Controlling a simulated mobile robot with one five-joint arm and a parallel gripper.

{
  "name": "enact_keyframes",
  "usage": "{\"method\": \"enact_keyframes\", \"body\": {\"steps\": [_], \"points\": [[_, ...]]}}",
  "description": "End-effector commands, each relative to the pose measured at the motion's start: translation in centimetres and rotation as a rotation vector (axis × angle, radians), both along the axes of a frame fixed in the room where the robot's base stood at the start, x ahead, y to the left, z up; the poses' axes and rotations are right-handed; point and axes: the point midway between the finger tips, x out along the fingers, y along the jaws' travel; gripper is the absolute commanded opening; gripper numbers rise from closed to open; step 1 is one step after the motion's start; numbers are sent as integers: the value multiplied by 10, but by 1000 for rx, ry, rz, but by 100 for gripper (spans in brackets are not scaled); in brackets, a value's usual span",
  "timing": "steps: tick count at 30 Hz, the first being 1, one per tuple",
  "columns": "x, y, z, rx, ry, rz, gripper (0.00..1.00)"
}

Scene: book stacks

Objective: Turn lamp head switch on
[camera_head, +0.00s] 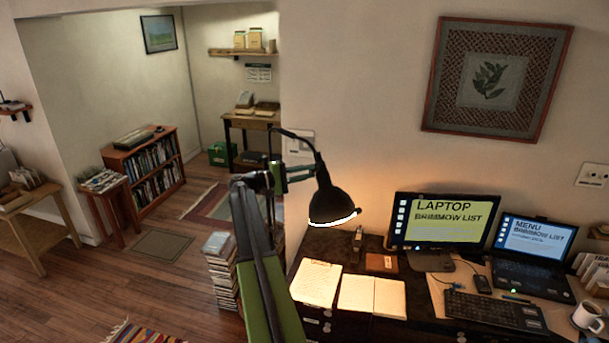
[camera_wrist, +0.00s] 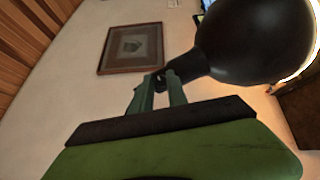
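The lamp head (camera_head: 331,198) is a black dome over the desk, held by a thin curved black arm. Its lower rim glows white and the wall beside it is warmly lit. In the wrist view the black lamp head (camera_wrist: 250,42) fills the upper right, with a bright rim. My gripper (camera_head: 312,171) reaches the left side of the lamp head's neck. In the wrist view my gripper (camera_wrist: 162,79) has its two fingertips close together at a small dark part at the lamp head's narrow end. I cannot tell whether they grip it. The switch cannot be clearly made out.
The dark desk (camera_head: 330,243) holds open notebooks (camera_head: 372,296), a monitor (camera_head: 443,222), a laptop (camera_head: 535,250), a keyboard (camera_head: 495,311) and a white mug (camera_head: 587,314). A stack of books (camera_head: 222,270) stands left of the desk. A framed picture (camera_head: 498,77) hangs on the wall.

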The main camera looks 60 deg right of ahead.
Motion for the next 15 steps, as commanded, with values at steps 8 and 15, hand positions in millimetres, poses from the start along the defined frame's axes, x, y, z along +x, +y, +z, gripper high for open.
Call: {"method": "enact_keyframes", "body": {"steps": [8, 15], "points": [[0, 0, 0, 0, 0, 0, 39], [6, 7, -1, 1, -1, 1, 39]]}}
